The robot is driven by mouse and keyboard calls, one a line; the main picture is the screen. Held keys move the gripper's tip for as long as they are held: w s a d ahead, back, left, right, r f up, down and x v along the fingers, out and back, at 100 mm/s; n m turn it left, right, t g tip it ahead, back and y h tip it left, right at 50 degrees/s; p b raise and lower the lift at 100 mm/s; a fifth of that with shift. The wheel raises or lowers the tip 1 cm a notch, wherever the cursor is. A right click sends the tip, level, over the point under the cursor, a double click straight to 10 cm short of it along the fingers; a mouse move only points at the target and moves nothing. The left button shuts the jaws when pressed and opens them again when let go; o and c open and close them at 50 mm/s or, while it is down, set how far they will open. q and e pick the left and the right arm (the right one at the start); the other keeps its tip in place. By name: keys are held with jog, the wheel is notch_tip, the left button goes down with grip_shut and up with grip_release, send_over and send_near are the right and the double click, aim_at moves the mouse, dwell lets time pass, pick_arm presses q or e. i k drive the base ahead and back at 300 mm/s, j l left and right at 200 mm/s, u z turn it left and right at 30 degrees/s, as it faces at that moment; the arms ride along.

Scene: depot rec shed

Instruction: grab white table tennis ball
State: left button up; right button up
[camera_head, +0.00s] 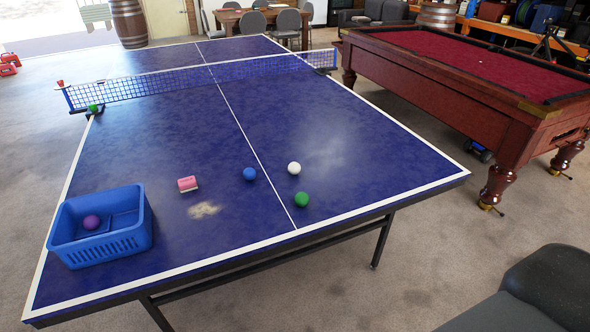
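The white table tennis ball (294,168) lies on the blue table tennis table (330,120), right of the white centre line and on the near side of the net. A green ball (302,199) lies just nearer than it, and a blue ball (249,174) lies to its left, across the line. The white ball stands apart from both and nothing covers it. Neither of my grippers shows in the head view.
A blue basket (138,235) holding a purple ball (91,222) stands at the near left. The net (150,84) crosses the table. A red pool table (440,85) stands right.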

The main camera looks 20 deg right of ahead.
aim_at(294, 168)
jog(key=l+z, duration=0.1)
jog(key=l, duration=0.35)
jog(key=i+l+z, duration=0.1)
jog(key=l, duration=0.4)
jog(key=i+l, duration=0.1)
jog(key=l, duration=0.35)
jog(key=i+l+z, duration=0.15)
jog(key=l, duration=0.3)
jog(key=l+z, duration=0.1)
jog(key=l, duration=0.35)
jog(key=i, duration=0.05)
